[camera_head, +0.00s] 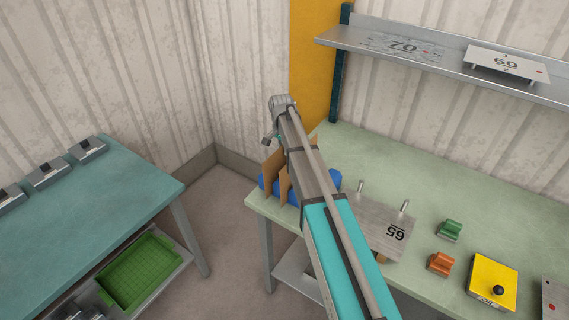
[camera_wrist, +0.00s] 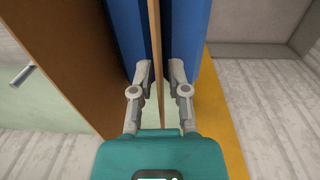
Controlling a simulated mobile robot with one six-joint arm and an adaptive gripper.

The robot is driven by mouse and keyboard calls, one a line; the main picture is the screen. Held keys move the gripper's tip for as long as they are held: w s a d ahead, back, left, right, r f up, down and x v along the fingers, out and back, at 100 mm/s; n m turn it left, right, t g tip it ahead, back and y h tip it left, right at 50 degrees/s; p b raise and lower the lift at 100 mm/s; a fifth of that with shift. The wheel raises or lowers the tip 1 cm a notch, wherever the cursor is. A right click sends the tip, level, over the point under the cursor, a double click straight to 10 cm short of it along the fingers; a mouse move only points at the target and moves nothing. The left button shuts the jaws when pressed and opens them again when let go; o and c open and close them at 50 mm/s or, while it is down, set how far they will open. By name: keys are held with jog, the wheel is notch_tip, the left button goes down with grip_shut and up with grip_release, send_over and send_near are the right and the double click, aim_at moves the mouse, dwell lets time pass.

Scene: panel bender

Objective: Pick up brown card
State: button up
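In the wrist view a thin card edge (camera_wrist: 155,45) runs between the fingers of my gripper (camera_wrist: 160,68). The fingers are apart, one on each side of that card, with gaps showing. A wider brown card (camera_wrist: 75,60) stands to the left, outside the fingers. Blue holder parts (camera_wrist: 207,85) flank the middle card.
The green table (camera_head: 400,165) also bears a metal plate marked 65 (camera_head: 375,225), green (camera_head: 449,230) and orange (camera_head: 440,263) blocks and a yellow box (camera_head: 493,283). A shelf (camera_head: 430,60) hangs above it. A teal table (camera_head: 90,200) stands at left.

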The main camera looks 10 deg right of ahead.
grip_shut()
jog(key=shift+r, duration=0.1)
jog(key=shift+r+p, duration=5.4)
jog(key=shift+p, duration=0.1)
